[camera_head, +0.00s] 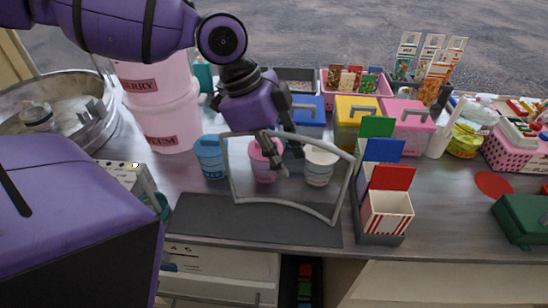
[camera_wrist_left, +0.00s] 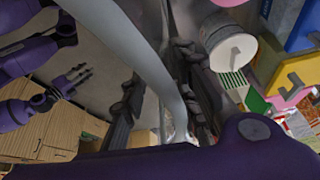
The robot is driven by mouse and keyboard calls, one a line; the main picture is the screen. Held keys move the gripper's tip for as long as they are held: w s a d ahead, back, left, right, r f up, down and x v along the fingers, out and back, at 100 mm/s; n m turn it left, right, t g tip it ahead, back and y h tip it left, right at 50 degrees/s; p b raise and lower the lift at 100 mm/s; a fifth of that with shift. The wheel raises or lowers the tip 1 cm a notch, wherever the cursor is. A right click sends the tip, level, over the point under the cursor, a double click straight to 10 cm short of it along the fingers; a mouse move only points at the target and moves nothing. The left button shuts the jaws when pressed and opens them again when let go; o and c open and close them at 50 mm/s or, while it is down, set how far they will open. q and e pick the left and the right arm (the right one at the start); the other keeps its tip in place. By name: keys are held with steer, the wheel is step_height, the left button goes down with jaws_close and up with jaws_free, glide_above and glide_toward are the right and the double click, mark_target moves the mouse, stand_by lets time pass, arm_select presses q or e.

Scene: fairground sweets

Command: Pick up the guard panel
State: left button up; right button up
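The guard panel (camera_head: 237,185) is a clear curved sheet with a grey frame, standing upright on the dark mat at the counter's front. My left gripper (camera_head: 280,160) reaches down over its top edge, with one finger on the near side. In the left wrist view, the panel's grey frame (camera_wrist_left: 163,75) runs between the fingers of my left gripper (camera_wrist_left: 158,100). The fingers are apart, with a gap beside the frame on the left. My right gripper (camera_wrist_left: 80,82) shows small at the left of the wrist view, its fingers spread and empty.
Blue (camera_head: 209,158), pink (camera_head: 264,160) and white (camera_head: 320,166) tubs stand at the panel, seen partly through it. A holder with a red-and-white striped box (camera_head: 387,215) stands close to its right. The dark mat (camera_head: 200,220) is bare at left.

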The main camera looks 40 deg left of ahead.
arm_select(q)
steer(key=shift+d+f, duration=0.15)
steer(key=shift+f, duration=0.45)
jaws_close()
steer(key=shift+w, duration=0.1)
steer(key=shift+r, duration=0.2)
